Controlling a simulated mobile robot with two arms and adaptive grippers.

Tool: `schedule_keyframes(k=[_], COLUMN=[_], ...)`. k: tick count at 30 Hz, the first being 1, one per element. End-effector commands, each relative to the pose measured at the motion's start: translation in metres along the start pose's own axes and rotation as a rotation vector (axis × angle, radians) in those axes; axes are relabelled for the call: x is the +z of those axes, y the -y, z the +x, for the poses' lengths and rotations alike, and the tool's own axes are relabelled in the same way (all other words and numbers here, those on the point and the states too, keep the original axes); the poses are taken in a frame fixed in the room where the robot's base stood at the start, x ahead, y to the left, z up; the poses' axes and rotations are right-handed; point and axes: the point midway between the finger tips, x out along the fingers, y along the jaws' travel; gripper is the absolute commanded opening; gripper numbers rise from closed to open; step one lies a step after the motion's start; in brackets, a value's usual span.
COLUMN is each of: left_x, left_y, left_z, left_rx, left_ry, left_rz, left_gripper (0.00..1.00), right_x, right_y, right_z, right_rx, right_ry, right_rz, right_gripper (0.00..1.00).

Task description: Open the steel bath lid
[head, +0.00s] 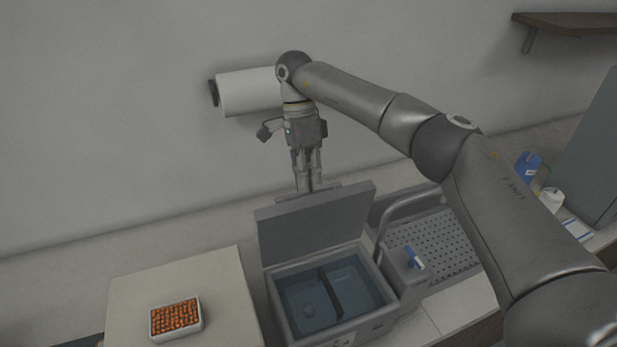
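The steel bath (334,300) stands at the lower middle of the head view, with water and a dark divider inside. Its grey lid (315,222) stands up, tilted open at the back edge of the bath. My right gripper (309,187) points down just behind the lid's upper edge. Its fingertips are partly hidden there, and I cannot tell whether they touch the lid. Its fingers look close together, but whether they are shut is unclear. My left gripper is not in view.
A tray of orange pieces (176,319) sits on a pale block (225,285) at left. A paper roll (245,92) is on the wall. Blue-labelled containers (528,165) stand far right.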

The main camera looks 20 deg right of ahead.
Motion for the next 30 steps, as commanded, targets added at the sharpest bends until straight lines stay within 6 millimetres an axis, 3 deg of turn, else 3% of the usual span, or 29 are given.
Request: schedule_keyframes(k=[1,7,13,18,30], left_x=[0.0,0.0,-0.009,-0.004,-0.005], left_y=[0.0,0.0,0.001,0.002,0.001], left_z=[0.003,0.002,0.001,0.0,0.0], left_rx=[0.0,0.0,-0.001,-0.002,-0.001], left_ry=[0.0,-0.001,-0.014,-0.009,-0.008], left_rz=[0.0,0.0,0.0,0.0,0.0], left_gripper=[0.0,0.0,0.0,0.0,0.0], right_x=[0.004,0.002,0.001,0.001,0.003], right_y=[0.001,0.001,0.0,0.001,0.004], right_z=[0.022,0.019,0.016,0.011,-0.039], right_rx=[0.028,0.026,0.024,0.022,0.026], right_ry=[-0.003,-0.004,-0.004,-0.004,-0.006], right_rz=[-0.008,-0.005,-0.003,-0.001,-0.002], right_gripper=[0.1,0.34,0.34,0.34,0.34])
